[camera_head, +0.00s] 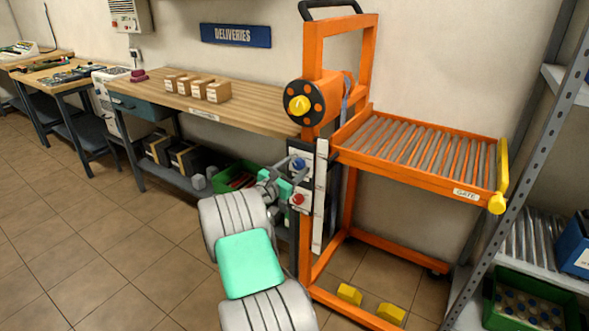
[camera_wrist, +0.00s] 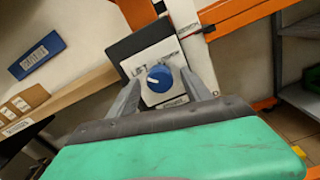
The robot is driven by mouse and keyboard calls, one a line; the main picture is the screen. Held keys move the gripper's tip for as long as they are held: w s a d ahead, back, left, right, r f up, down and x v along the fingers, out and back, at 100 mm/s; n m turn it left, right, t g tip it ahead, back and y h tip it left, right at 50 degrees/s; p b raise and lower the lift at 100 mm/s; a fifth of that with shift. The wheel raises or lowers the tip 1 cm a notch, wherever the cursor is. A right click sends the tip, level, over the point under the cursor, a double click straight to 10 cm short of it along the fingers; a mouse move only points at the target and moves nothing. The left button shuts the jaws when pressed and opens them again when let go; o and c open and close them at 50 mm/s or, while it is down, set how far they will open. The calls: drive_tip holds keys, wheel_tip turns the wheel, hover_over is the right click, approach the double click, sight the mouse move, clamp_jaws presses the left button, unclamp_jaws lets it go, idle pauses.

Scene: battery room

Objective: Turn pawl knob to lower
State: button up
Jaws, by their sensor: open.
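A blue round knob (camera_wrist: 158,77) sits on a white plate (camera_wrist: 172,99) against a dark backing. Print that looks like "LIFT" stands at its upper left; the other lettering is too small to read. A pale mark shows on the knob's left side. In the head view the blue knob (camera_head: 298,163) is on the orange lift's front post, above a red knob (camera_head: 298,199). My gripper (camera_wrist: 165,88) is open, with its fingers on either side of the blue knob in the picture. I cannot tell whether they touch it. In the head view my gripper (camera_head: 283,181) is beside the panel.
The orange lift (camera_head: 340,40) has a roller tray (camera_head: 465,195) on the right and a yellow-centred hub (camera_head: 300,104) above the knobs. A wooden bench (camera_head: 255,112) stands left. A grey shelf (camera_head: 535,150) stands right. The floor at left is free.

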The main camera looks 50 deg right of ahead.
clamp_jaws()
idle(0.4)
drive_tip(key=shift+m, duration=0.3)
drive_tip(key=m+b, duration=0.1)
drive_tip(key=m, duration=0.2)
drive_tip(key=shift+f+m, duration=0.1)
drive_tip(key=shift+m, duration=0.2)
drive_tip(key=m+b, duration=0.2)
drive_tip(key=m, duration=0.2)
drive_tip(key=shift+f+m, duration=0.1)
drive_tip(key=shift+m, duration=0.2)
drive_tip(key=m+b, duration=0.3)
drive_tip(key=m, duration=0.2)
drive_tip(key=shift+m+b, duration=1.3)
drive_tip(key=shift+m, duration=0.7)
